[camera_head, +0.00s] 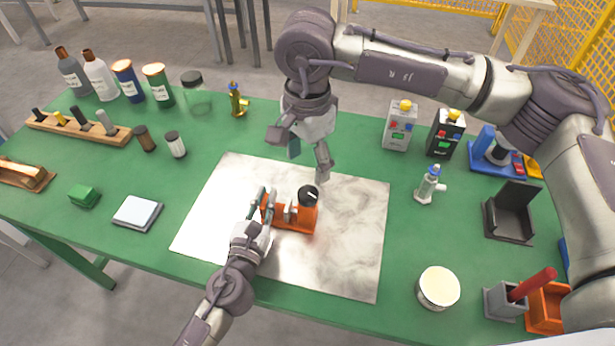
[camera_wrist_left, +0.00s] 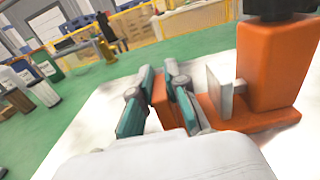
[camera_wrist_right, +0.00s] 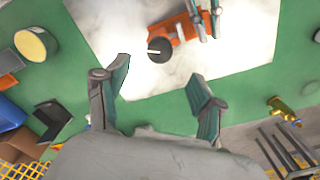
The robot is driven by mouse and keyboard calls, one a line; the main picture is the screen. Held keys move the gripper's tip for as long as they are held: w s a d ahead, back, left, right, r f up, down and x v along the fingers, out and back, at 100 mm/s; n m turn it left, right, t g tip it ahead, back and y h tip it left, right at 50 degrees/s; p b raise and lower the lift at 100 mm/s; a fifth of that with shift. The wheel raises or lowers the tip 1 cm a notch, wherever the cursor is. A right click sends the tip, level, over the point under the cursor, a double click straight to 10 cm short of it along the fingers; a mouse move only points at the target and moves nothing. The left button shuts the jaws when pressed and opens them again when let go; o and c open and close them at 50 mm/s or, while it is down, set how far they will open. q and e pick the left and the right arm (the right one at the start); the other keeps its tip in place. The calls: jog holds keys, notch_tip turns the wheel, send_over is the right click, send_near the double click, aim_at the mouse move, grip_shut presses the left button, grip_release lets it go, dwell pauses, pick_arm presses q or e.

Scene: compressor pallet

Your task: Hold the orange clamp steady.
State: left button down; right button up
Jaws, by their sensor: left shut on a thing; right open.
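The orange clamp (camera_head: 301,217) stands on the pale marbled mat (camera_head: 350,245) near the middle of the table. It has a black round knob with a white mark at its right end. My left gripper (camera_head: 266,207) is shut on the clamp's left end; the left wrist view shows its teal fingers on either side of an orange part (camera_wrist_left: 163,100). A pale jaw plate (camera_wrist_left: 219,86) of the clamp stands clear of these fingers. My right gripper (camera_head: 303,155) is open and empty above the mat's back edge, behind the clamp. Its spread fingers (camera_wrist_right: 158,100) show in the right wrist view.
Bottles and jars line the back left. A brass valve (camera_head: 237,100) stands at the back, and a grey valve (camera_head: 430,185) right of the mat. Two button boxes (camera_head: 400,125) stand at the back right. A cream-lidded tin (camera_head: 438,288) is at the front right. The mat's right half is clear.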

jog(key=shift+r, duration=1.8)
pick_arm(q)
jog(key=c, duration=1.1)
grip_release()
jog(key=shift+s, duration=0.1)
